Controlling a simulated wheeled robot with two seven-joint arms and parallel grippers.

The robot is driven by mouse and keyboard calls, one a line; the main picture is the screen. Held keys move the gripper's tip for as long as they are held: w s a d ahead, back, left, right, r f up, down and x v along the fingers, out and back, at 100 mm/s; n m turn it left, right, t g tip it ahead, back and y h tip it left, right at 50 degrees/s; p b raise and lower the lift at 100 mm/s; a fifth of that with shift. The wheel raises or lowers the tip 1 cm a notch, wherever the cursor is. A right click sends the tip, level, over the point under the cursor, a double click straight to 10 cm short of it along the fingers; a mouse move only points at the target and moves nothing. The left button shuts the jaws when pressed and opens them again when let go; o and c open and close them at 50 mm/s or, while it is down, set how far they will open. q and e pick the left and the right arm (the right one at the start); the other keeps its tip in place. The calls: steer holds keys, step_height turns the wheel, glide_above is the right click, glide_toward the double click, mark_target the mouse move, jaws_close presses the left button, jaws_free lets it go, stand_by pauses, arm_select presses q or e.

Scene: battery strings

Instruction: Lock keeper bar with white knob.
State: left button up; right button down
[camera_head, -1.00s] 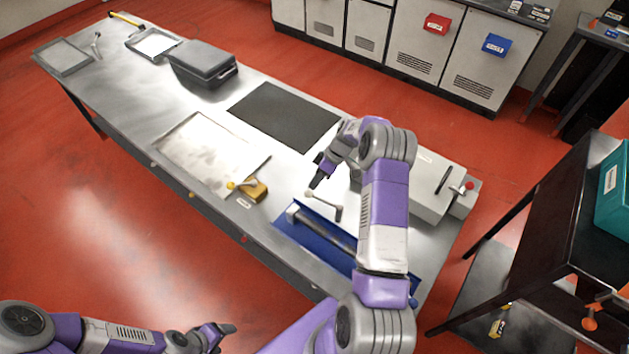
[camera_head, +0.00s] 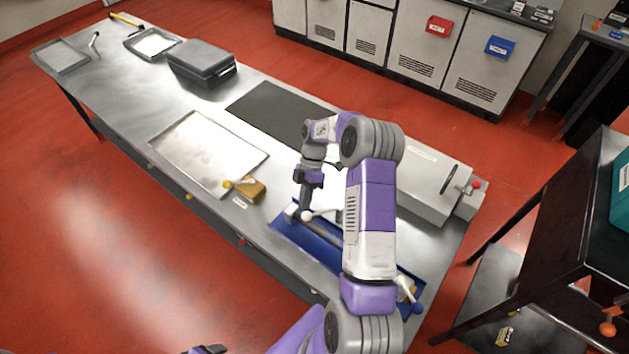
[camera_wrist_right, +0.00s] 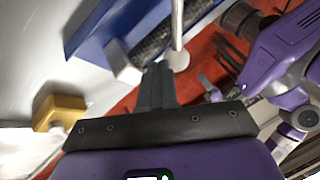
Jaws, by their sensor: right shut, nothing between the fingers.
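The white knob (camera_head: 306,216) sits on the end of a pale lever (camera_head: 327,211) that lies across the dark bar (camera_head: 322,233) near its left end. The bar lies in a blue tray (camera_head: 287,226) with a white end block (camera_head: 291,210). My right gripper (camera_head: 305,208) is shut and empty, its tips pointing down at the knob. In the right wrist view, the closed fingertips (camera_wrist_right: 158,72) are right beside the white knob (camera_wrist_right: 178,60); I cannot tell whether they touch. Only a sliver of my left gripper (camera_head: 208,350) shows at the bottom edge.
A yellow block with a yellow knob (camera_head: 250,189) stands left of the tray. A blue knob (camera_head: 417,308) is at the tray's near right end. A grey box with a red knob (camera_head: 430,185) stands behind my right arm. A pale plate (camera_head: 205,152) lies farther left.

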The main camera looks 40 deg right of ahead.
mark_target(307, 213)
steer(key=shift+s+a+n+g+h, duration=0.4)
steer(key=shift+s+a+n+g, duration=0.35)
steer(key=shift+s+n, duration=0.35)
steer(key=shift+s+a+n, duration=0.1)
steer(key=shift+a+n, duration=0.05)
steer(key=shift+n, duration=0.35)
arm_select(q)
steer(key=shift+w+f, duration=0.1)
arm_select(e)
steer(key=shift+s, duration=0.1)
steer(key=shift+s+f+g, duration=0.1)
steer(key=shift+f+g, duration=0.05)
steer(key=shift+g, duration=0.1)
arm_select(q)
steer(key=shift+w+a+r+p, duration=0.15)
steer(key=shift+w+r+p, duration=0.3)
steer(key=shift+w+r, duration=0.1)
arm_select(e)
steer(key=w+f+v, duration=0.1)
steer(key=w+v, duration=0.1)
steer(key=v, duration=1.1)
steer(key=shift+w, duration=0.4)
